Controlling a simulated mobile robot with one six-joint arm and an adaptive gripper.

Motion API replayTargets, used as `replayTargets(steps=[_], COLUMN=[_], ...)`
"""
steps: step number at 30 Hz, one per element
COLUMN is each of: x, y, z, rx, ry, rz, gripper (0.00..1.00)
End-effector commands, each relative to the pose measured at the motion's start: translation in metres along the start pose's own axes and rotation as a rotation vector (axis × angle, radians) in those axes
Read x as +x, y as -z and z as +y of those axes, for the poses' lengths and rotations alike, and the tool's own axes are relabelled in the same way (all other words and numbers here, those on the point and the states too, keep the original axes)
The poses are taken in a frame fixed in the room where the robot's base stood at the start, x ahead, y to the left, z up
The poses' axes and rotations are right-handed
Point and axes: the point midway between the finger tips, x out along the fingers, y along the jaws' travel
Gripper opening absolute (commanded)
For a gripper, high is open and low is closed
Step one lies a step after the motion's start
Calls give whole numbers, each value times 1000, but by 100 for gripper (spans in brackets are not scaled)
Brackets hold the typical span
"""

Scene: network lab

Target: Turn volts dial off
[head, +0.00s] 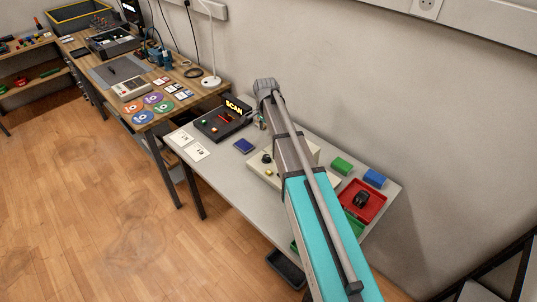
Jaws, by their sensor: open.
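A cream box (257,169) stands on the grey table, partly hidden behind my arm. A small dark knob (267,158) shows on it, but it is too small to read a label or setting. I cannot tell whether this is the volts dial. My arm reaches from the lower right up across the table, and its wrist is above the table's back edge near the wall. My gripper's fingers are hidden behind the arm and cannot be made out.
The wall closes the back.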

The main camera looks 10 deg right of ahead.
Motion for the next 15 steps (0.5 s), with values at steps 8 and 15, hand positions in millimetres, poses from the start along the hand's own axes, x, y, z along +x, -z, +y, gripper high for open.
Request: replayTargets(steps=[8,15], x=[2,13], y=[0,0], z=[0,0], rx=[-1,-1], ry=[0,0], rz=[0,0], gripper=[79,79])
